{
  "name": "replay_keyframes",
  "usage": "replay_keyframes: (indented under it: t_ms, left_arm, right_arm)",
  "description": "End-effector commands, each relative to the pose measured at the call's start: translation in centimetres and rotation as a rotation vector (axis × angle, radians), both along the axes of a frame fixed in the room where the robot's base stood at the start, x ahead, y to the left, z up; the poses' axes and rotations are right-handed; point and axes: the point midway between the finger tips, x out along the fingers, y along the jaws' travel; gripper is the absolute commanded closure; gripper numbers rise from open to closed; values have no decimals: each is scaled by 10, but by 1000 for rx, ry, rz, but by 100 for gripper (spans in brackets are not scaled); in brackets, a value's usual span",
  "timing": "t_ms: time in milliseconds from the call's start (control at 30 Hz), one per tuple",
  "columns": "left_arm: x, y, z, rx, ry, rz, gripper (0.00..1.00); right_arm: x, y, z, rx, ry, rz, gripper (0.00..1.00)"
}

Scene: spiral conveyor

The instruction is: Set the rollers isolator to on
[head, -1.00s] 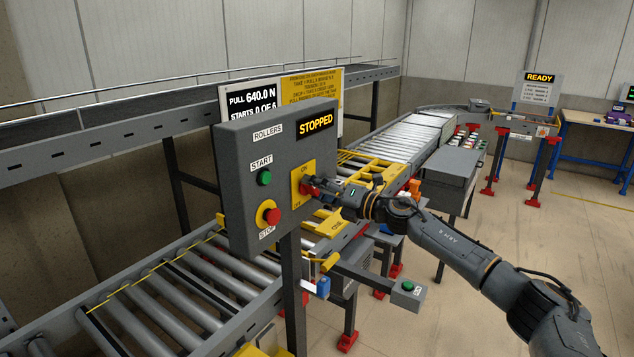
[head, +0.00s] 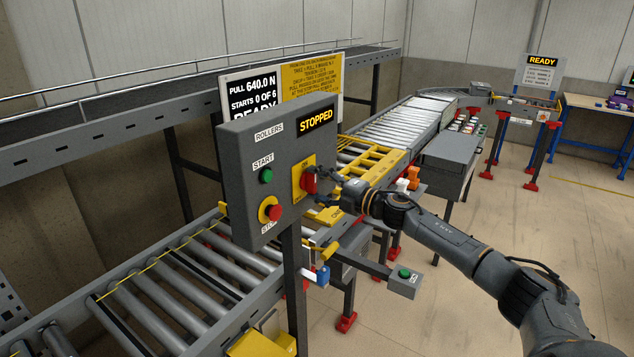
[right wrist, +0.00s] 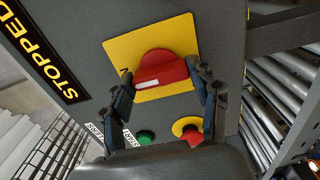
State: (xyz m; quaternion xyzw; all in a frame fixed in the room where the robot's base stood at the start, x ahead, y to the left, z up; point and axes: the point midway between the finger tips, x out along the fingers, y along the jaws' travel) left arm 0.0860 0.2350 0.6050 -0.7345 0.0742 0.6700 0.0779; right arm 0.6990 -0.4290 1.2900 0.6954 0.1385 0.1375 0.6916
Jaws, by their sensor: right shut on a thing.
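The rollers isolator is a red rotary handle (head: 309,181) on a yellow plate (head: 298,193), on the right side of the grey control box (head: 240,150). The handle stands roughly upright in the head view. In the right wrist view the red handle (right wrist: 165,66) has a white mark along its edge, its left end near a partly covered label ending in N. My right gripper (head: 322,184) is at the handle. The wrist view shows its fingers (right wrist: 163,84) on either side of it, shut on it. My left gripper is not in view.
The box has a green START button (head: 266,176), a red STOP button (head: 273,212) and a STOPPED display (head: 315,121). A roller conveyor (head: 180,290) runs behind and below. A small green-button box (head: 404,280) juts out lower right.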

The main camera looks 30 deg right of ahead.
Motion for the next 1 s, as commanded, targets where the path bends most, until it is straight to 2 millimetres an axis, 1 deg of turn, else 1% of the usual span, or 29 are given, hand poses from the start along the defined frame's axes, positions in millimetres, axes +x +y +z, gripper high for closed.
replay_keyframes:
  t_ms: [433, 467, 500, 567, 867, 1000]
  left_arm:
    - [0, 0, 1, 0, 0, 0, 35]
    - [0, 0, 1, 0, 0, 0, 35]
    - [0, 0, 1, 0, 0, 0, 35]
    - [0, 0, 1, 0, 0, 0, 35]
    - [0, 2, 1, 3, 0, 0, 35]
    - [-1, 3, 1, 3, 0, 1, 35]
  right_arm:
    - [0, -1, 1, 11, 4, -3, 71]
    - [0, -1, 1, 11, 4, -3, 36]
    - [0, -1, 1, 11, 3, -3, 28]
    - [0, -1, 1, 11, 3, -3, 17]
    - [0, 0, 0, 9, 4, -1, 17]
    - [-5, -3, -1, 9, 5, -2, 17]
